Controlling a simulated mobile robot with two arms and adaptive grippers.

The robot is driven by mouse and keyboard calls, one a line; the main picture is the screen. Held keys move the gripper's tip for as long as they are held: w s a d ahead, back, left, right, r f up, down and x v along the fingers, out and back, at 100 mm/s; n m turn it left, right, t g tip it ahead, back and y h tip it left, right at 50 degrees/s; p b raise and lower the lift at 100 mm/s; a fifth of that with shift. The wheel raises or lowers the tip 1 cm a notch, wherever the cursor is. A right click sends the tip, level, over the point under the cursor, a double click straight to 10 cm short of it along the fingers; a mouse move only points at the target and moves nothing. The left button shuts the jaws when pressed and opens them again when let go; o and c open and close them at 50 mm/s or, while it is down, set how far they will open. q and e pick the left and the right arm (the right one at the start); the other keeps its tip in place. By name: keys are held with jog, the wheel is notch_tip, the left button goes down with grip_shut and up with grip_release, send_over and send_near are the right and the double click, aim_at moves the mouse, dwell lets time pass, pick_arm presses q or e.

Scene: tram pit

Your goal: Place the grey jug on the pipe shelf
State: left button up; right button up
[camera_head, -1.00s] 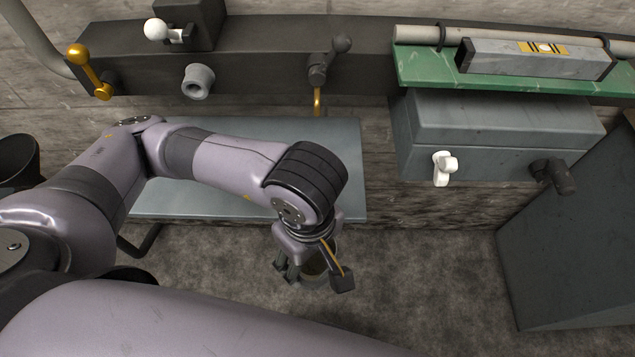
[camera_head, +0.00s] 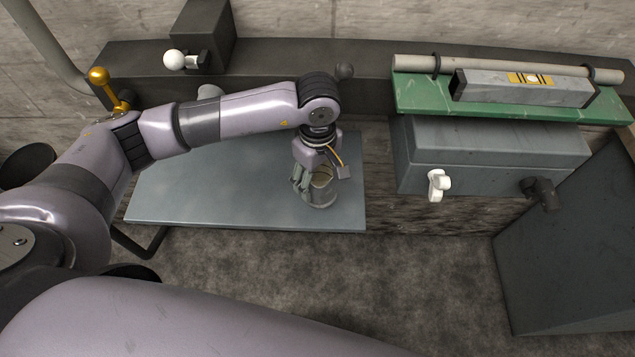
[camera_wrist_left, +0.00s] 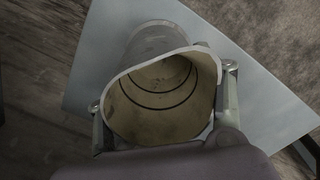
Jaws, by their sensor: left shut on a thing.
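The grey jug (camera_head: 323,194) is held upright in my left gripper (camera_head: 313,183), over the right end of the blue-grey bench top in the head view. I cannot tell whether its base touches the bench. In the left wrist view the jug (camera_wrist_left: 150,42) shows its open mouth and pale, ringed inside, with a finger on each side. A green shelf (camera_head: 420,97) with a pipe (camera_head: 510,66) along its back is higher up on the right; I take it as the pipe shelf. My right gripper is out of view.
A grey spirit level (camera_head: 490,89) lies on the green shelf. Below hangs a grey box (camera_head: 480,155) with a white tap-like fitting (camera_head: 437,185). The blue-grey bench (camera_head: 215,200) is clear around the jug. A dark slanted panel (camera_head: 570,250) stands at right.

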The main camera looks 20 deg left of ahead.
pick_arm(q)
jog(key=shift+f, duration=0.65)
notch_tip(320, 180, down, 3)
jog(key=shift+f+p, duration=0.1)
jog(key=shift+p, duration=0.6)
jog(key=shift+w+f, duration=0.1)
jog(key=shift+f, duration=0.15)
jog(key=shift+a+f, duration=0.1)
jog(key=shift+f, duration=0.15)
jog(key=o, duration=1.3)
jog(key=shift+c, duration=0.2)
